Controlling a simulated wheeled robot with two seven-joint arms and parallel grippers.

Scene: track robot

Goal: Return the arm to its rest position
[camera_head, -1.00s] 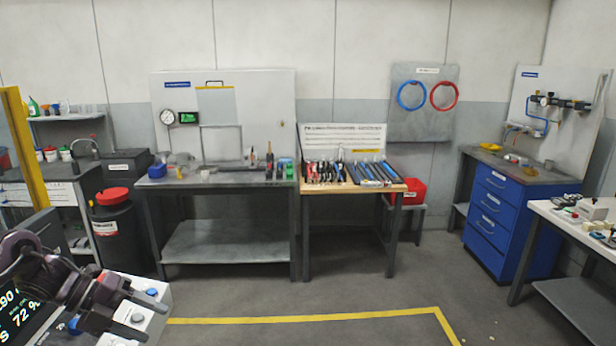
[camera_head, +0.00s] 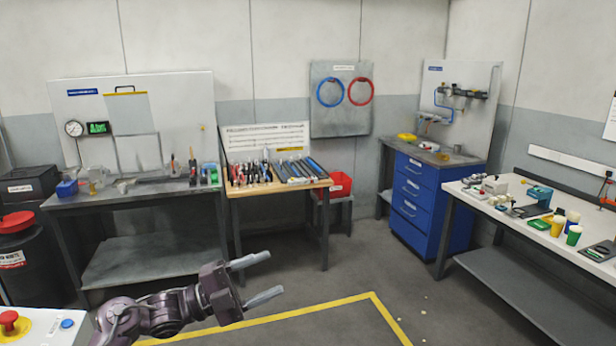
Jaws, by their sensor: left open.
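My left gripper (camera_head: 262,279) is at the lower left of the head view. Its dark arm comes in from the lower left. Its two grey fingers point right and are spread apart, with nothing between them. It hangs over open floor, in front of the workbenches and clear of them. My right gripper is not in view.
A grey workbench (camera_head: 150,194) and a tool table (camera_head: 262,190) stand along the back wall. A blue drawer cabinet (camera_head: 428,205) is at the back right, and a white-topped bench (camera_head: 500,215) at the right. A panel with a red button (camera_head: 9,322) is at the lower left.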

